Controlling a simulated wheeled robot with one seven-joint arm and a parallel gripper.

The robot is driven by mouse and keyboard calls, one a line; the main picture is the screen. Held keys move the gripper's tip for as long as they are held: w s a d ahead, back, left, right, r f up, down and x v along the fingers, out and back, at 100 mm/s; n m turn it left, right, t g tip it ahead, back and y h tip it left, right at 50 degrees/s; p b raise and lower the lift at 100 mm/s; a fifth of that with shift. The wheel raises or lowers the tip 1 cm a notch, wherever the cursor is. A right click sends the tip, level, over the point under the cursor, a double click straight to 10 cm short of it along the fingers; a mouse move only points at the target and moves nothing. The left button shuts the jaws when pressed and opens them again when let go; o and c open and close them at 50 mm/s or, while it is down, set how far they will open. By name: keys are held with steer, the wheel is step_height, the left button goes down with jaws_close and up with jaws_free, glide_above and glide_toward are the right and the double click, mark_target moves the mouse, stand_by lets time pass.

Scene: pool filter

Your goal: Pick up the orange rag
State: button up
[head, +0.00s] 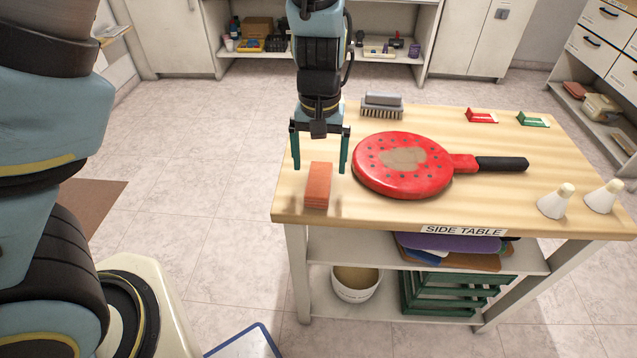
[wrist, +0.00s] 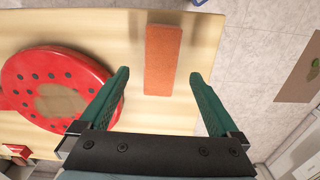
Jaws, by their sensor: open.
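The orange rag (head: 318,186) is a folded, block-like rectangle on the wooden side table (head: 460,209), near its left front corner. My gripper (head: 319,170) points down over it, with its two green fingers spread apart and nothing between them. In the head view the fingers stand to the left and right of the rag's far end. In the wrist view the orange rag (wrist: 163,60) lies between the lines of the two fingertips (wrist: 161,75), with most of it out beyond them. The exact height of the fingertips above the table is hard to tell.
A red round paddle-like pool filter (head: 403,164) with a brown patch and black handle lies right of the rag. A grey brush (head: 382,105) is behind. Red (head: 481,116) and green (head: 532,119) pieces and two white cones (head: 556,201) stand further right.

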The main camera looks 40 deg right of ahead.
mark_target(319, 179)
steer(key=shift+f+p, duration=0.35)
steer(key=shift+f, duration=2.35)
steer(key=shift+c, duration=0.2)
steer(key=c, duration=1.4)
step_height(319, 179, up, 10)
steer(key=o, duration=0.8)
steer(key=c, duration=0.6)
steer(key=shift+c, duration=0.2)
